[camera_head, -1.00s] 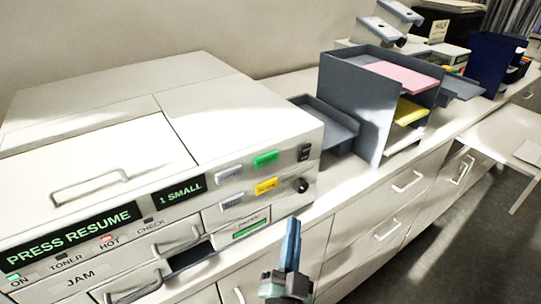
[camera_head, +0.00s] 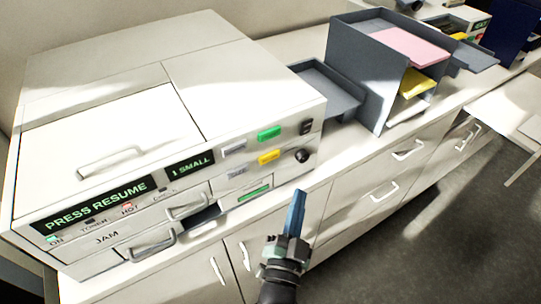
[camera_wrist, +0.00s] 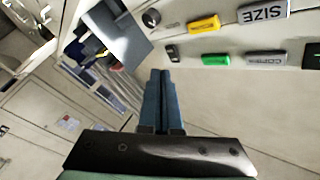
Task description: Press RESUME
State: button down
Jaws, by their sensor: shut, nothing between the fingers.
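The white copier (camera_head: 110,110) has a display (camera_head: 97,205) reading PRESS RESUME. Its front panel holds a green button (camera_head: 269,133), a yellow button (camera_head: 268,157) below it, and two grey buttons to their left. The lettering on the green and yellow buttons is too small to read. In the wrist view, the panel appears upside down, with the yellow button (camera_wrist: 204,24) above the green button (camera_wrist: 215,60) and grey buttons marked SIZE (camera_wrist: 262,12) and COPIES (camera_wrist: 266,60). My gripper (camera_head: 299,195) is shut and empty, in front of the panel, below and right of the yellow button, apparently apart from it.
A black knob (camera_head: 303,156) and a black switch (camera_head: 306,127) sit right of the buttons. Drawer handles (camera_head: 150,245) stick out at lower left. A grey paper organiser (camera_head: 355,75) stands on the counter to the right. The floor (camera_head: 420,240) in front is clear.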

aim_at(276, 156)
jog(key=w+a+p, duration=0.3)
jog(key=w+a, duration=0.2)
jog(key=w, duration=0.2)
jog(key=shift+w, duration=0.1)
dwell(2.1)
jog(key=shift+w+a, duration=0.2)
jog(key=shift+w+a, duration=0.25)
jog(key=shift+w, duration=0.15)
dwell(0.8)
jog(key=shift+s+d, duration=0.5)
jog(key=shift+s, duration=0.25)
